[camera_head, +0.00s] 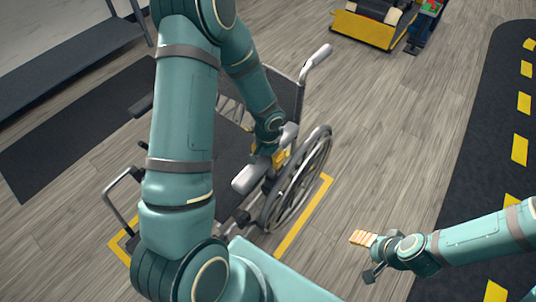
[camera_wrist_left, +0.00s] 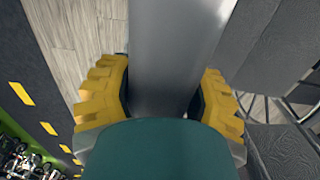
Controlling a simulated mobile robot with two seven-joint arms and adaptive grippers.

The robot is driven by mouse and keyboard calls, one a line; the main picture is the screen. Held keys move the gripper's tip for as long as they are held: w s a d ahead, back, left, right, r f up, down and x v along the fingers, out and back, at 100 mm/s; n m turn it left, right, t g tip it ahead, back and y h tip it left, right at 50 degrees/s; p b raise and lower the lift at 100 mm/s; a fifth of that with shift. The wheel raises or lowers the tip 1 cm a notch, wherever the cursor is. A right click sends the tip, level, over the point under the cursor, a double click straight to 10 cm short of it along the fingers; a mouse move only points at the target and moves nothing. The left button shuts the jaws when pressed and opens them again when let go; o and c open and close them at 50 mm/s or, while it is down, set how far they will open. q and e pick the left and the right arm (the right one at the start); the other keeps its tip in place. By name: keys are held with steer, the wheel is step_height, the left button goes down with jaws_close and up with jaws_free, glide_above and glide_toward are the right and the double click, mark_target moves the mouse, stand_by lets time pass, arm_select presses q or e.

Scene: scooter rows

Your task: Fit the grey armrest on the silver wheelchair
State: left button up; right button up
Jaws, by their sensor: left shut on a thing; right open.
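The silver wheelchair (camera_head: 287,93) stands in the middle of the head view, with a dark seat and back and a large wheel on its right side. My left arm crosses in front and hides much of it. My left gripper (camera_head: 276,156) is shut on the grey armrest (camera_head: 246,178), close to the wheelchair's right side, by the top of the large wheel. In the left wrist view the yellow fingers (camera_wrist_left: 163,98) clasp the armrest (camera_wrist_left: 175,50) from both sides. Whether the armrest touches the frame cannot be told. My right gripper (camera_head: 366,256) is open and empty at lower right.
A yellow floor marking (camera_head: 303,216) runs around the wheelchair. A dark lane with yellow dashes (camera_head: 519,150) lies at right. A yellow-fronted vehicle (camera_head: 361,29) stands at the back. A dark bench (camera_head: 75,65) is at upper left. The wood floor between wheelchair and lane is clear.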

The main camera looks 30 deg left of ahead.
arm_select(q)
steer(key=shift+f, duration=0.75)
steer(key=o, duration=1.4)
step_height(320, 180, up, 12)
steer(key=shift+r, duration=0.1)
